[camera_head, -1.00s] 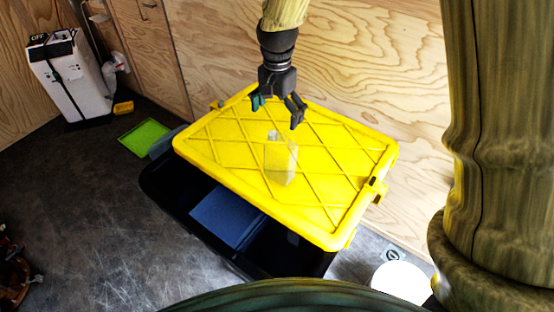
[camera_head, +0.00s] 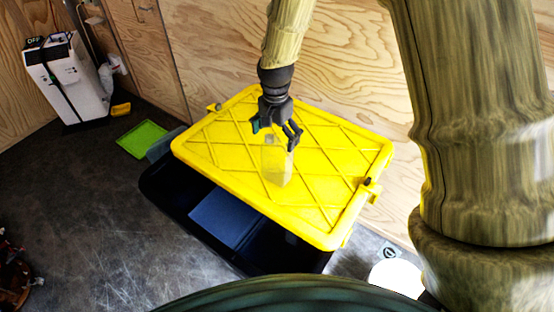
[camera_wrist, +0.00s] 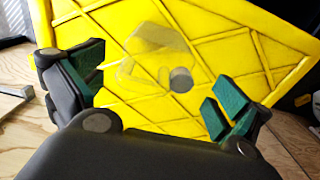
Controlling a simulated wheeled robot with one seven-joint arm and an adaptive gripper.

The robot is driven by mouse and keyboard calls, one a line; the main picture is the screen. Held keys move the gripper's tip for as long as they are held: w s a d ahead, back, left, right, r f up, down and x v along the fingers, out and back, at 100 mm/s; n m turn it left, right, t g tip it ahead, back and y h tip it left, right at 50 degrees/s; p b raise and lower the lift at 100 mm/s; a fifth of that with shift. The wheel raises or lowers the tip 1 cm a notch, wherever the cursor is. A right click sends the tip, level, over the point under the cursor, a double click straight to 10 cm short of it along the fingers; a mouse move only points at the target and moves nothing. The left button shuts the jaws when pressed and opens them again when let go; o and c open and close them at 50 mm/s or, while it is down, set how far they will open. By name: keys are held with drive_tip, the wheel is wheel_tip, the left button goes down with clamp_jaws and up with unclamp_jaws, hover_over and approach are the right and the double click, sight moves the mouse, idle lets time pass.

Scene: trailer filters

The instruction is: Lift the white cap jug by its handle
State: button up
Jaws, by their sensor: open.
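The jug (camera_head: 277,164) is a clear, see-through container standing on the yellow lid (camera_head: 215,155) of a black bin. In the wrist view the jug (camera_wrist: 155,52) shows from above, with a round grey-white cap (camera_wrist: 181,80) and a faint handle loop to its left. My gripper (camera_head: 274,138) is above the jug, close to its top, with its fingers spread. In the wrist view my gripper's green-padded fingers (camera_wrist: 160,100) lie on either side of the cap, apart from it. Nothing is between them. The head view partly hides the jug's top behind my gripper.
The lid sits askew on the black bin (camera_head: 180,195), leaving its near left side open, with a blue item (camera_head: 224,217) inside. A plywood wall (camera_head: 350,60) stands close behind. A green tray (camera_head: 142,139) and a white unit (camera_head: 68,80) are at left.

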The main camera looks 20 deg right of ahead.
sight(277, 146)
drive_tip(key=shift+d+f+p, duration=0.2)
drive_tip(key=shift+f+p, duration=0.25)
drive_tip(key=shift+f, duration=0.25)
drive_tip(key=shift+f+p, duration=0.3)
drive_tip(key=shift+f, duration=0.8)
drive_tip(key=shift+c, duration=0.4)
drive_tip(key=c, duration=1.1)
